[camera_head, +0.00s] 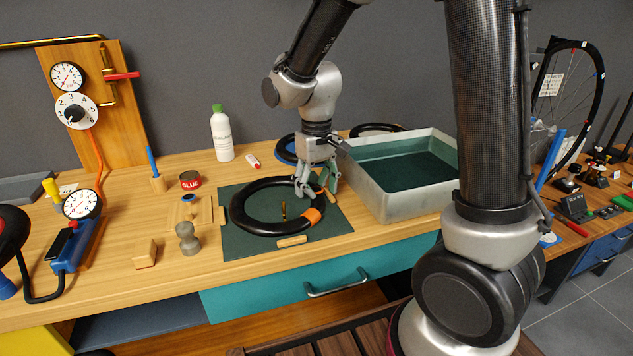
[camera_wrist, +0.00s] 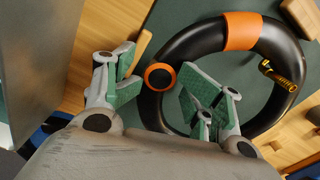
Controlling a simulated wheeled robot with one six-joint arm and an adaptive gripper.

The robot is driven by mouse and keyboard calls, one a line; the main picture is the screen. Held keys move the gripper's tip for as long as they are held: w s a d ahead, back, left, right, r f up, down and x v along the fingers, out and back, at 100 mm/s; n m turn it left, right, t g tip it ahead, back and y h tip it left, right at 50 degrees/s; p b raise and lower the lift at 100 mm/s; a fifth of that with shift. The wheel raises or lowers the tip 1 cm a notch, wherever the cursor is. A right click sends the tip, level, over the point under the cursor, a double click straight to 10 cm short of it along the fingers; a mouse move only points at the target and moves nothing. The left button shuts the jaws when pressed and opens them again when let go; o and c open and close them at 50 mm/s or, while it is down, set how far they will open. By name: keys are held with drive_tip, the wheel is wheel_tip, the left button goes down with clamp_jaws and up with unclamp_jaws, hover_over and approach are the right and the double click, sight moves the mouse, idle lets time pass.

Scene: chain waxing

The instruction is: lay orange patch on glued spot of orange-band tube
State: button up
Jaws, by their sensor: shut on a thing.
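The orange-band tube (camera_head: 250,226) is a black ring lying flat on a dark green mat. Its orange band (camera_head: 312,216) is at front right in the head view; in the wrist view the orange band (camera_wrist: 240,31) is at the top. A brass valve (camera_wrist: 277,74) sits at the ring's inner side. My gripper (camera_head: 316,189) is over the tube's right side. The patch appears over the tube's edge; contact cannot be told. No glued spot is discernible.
The grey water tray (camera_head: 395,213) stands right of the mat (camera_head: 240,246). A small wooden block (camera_head: 292,240) lies on the mat's front edge. A glue tin (camera_head: 190,180), white bottle (camera_head: 222,135) and grey knob-shaped piece (camera_head: 187,238) stand left and behind. A blue-band tube (camera_head: 286,150) lies behind.

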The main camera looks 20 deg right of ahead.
sight(317, 189)
drive_tip(key=shift+r, duration=0.15)
idle(0.3)
drive_tip(key=shift+r, duration=0.35)
wheel_tip(317, 189, up, 11)
drive_tip(key=s+d+r+m+t, duration=0.1)
drive_tip(key=s+d+r+t, duration=0.1)
drive_tip(key=s+d, duration=0.5)
drive_tip(key=s+d+r+m+t, duration=0.1)
drive_tip(key=s+d+m+t, duration=0.1)
drive_tip(key=s+d, duration=0.6)
drive_tip(key=s, duration=0.4)
drive_tip(key=shift+r, duration=0.35)
